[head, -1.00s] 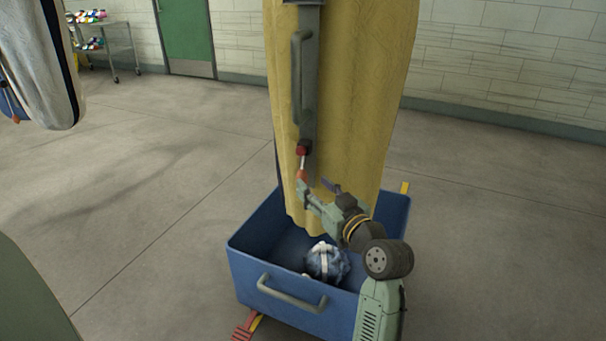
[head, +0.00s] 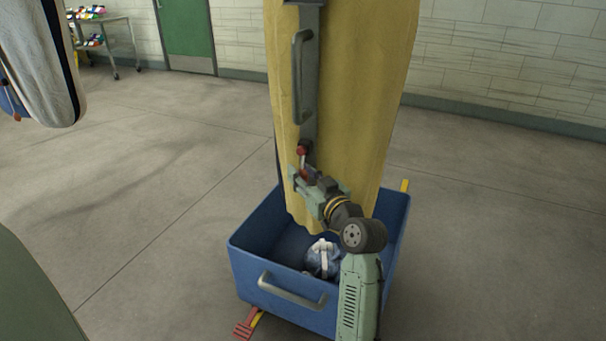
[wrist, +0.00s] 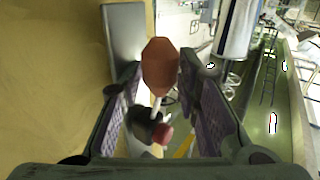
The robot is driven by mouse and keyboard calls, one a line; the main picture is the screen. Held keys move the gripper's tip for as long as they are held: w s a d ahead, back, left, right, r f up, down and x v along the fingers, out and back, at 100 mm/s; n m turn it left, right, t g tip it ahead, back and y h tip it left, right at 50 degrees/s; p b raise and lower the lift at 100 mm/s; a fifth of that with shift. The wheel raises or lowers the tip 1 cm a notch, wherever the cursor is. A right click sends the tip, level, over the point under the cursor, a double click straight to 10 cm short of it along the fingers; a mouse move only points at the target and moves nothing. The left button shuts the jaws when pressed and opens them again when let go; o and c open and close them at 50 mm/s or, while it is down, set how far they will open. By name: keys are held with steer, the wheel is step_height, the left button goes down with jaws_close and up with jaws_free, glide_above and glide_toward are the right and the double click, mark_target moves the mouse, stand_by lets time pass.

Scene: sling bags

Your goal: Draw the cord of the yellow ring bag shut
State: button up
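The yellow bag (head: 345,100) hangs upright, its lower end inside a blue bin. A grey strip with a handle (head: 303,75) runs down its front. Below it is a red stopper (head: 301,150) with a short pale cord (head: 303,161). In the wrist view, an orange-brown end knob (wrist: 160,66) joins by the white cord to the red stopper (wrist: 163,133). My gripper (head: 303,178) is at the knob, mostly hiding it from the head. In the wrist view, my gripper's (wrist: 160,80) fingers stand apart on either side of the knob, with narrow gaps; no firm grip shows.
The blue bin (head: 236,268) surrounds the bag's lower end and holds a blue-and-white bundle (head: 322,258). A white striped bag (head: 50,65) hangs at the left. A cart (head: 107,45) and green door (head: 186,35) are far back. Open floor lies left and right.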

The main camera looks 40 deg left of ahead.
jaws_close()
stand_by(0.5)
step_height(320, 180, down, 11)
steer(key=b, duration=0.9)
steer(key=shift+r, duration=0.15)
steer(key=shift+o, duration=1.5)
jaws_free()
steer(key=shift+o, duration=0.7)
steer(key=shift+r, duration=0.1)
